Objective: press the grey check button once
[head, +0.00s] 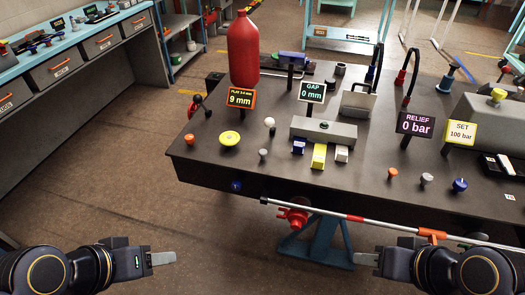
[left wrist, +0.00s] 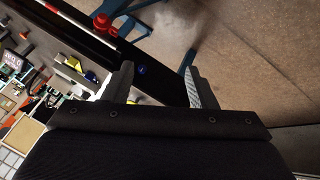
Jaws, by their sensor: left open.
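Two small grey buttons stand on the dark bench (head: 330,189) in the head view. One grey button (head: 263,154) is right of a yellow disc button (head: 229,138). The other grey button (head: 427,178) is between an orange button (head: 393,172) and a blue button (head: 460,184). No label readable here tells which one is the check button. My left gripper (head: 163,258) is low in front of the bench, apart from it. In the left wrist view its fingers (left wrist: 161,86) are spread and empty. My right gripper (head: 366,259) is low on the right, below the bench edge, its finger gap not visible.
A metal rod (head: 345,217) runs along the bench front, with a red valve part (head: 293,215) below. A red bottle (head: 243,52), sign displays and a grey block (head: 323,130) stand on the bench. A drawer cabinet (head: 52,78) is at left. The floor between is clear.

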